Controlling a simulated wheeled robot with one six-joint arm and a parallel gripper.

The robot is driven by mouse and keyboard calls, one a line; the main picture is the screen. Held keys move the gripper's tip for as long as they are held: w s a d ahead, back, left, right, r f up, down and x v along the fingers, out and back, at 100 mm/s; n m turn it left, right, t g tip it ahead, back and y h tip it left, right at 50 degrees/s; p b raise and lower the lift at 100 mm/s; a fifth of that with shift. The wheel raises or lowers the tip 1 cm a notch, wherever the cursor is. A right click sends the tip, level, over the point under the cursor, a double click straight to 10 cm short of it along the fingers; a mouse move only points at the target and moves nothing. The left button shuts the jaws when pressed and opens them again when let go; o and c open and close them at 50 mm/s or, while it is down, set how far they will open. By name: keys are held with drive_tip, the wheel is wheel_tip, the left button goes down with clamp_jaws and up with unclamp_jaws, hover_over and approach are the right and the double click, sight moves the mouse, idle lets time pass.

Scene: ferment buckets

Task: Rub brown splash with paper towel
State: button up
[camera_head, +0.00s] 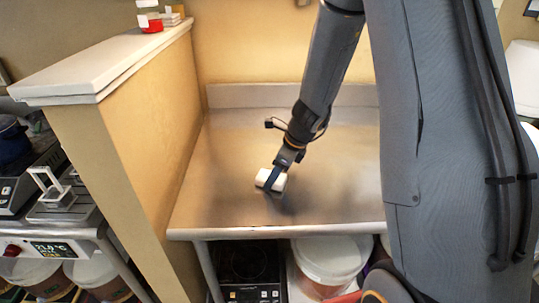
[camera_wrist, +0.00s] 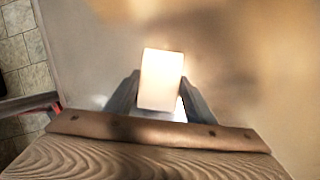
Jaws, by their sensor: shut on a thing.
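My gripper (camera_head: 276,181) is low over the metal counter (camera_head: 335,160), shut on a white folded paper towel (camera_head: 264,177). In the wrist view, the paper towel (camera_wrist: 161,80) shows as a pale block between the two grey fingers of my gripper (camera_wrist: 160,95). The towel is at or just above the counter surface; I cannot tell if it touches. I cannot make out a clear brown splash. Faint brownish patches show on the counter in the wrist view, and they may be reflections. The towel and fingers hide the surface beneath them.
A tan partition (camera_head: 150,130) with a white ledge (camera_head: 110,62) stands along the counter's left side. A low backsplash (camera_head: 260,95) closes the back. A white bucket (camera_head: 330,262) and a black hot plate (camera_head: 250,270) are below. The counter around the towel is clear.

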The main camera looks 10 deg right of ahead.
drive_tip(key=shift+w+a+f, duration=0.1)
drive_tip(key=shift+a+f, duration=0.2)
drive_tip(key=shift+a, duration=0.3)
drive_tip(key=shift+w+a+r+p, duration=0.1)
drive_tip(key=shift+r+p, duration=0.35)
drive_tip(key=shift+r, duration=0.15)
drive_tip(key=shift+w+a+r+p, duration=0.1)
drive_tip(key=shift+r+p, duration=0.3)
drive_tip(key=shift+r, duration=0.15)
drive_tip(key=shift+r+p, duration=0.35)
drive_tip(key=shift+p, duration=0.05)
drive_tip(key=shift+p+v, duration=1.05)
drive_tip(key=shift+v, duration=0.2)
wheel_tip(320, 180, up, 3)
drive_tip(key=p, duration=0.2)
drive_tip(key=shift+f+p, duration=0.2)
drive_tip(key=shift+p, duration=0.2)
drive_tip(key=shift+w+a+r+p, duration=0.1)
drive_tip(key=shift+r+p, duration=0.2)
drive_tip(key=shift+p, duration=0.05)
drive_tip(key=shift+w+a+f, duration=0.1)
drive_tip(key=shift+w, duration=0.05)
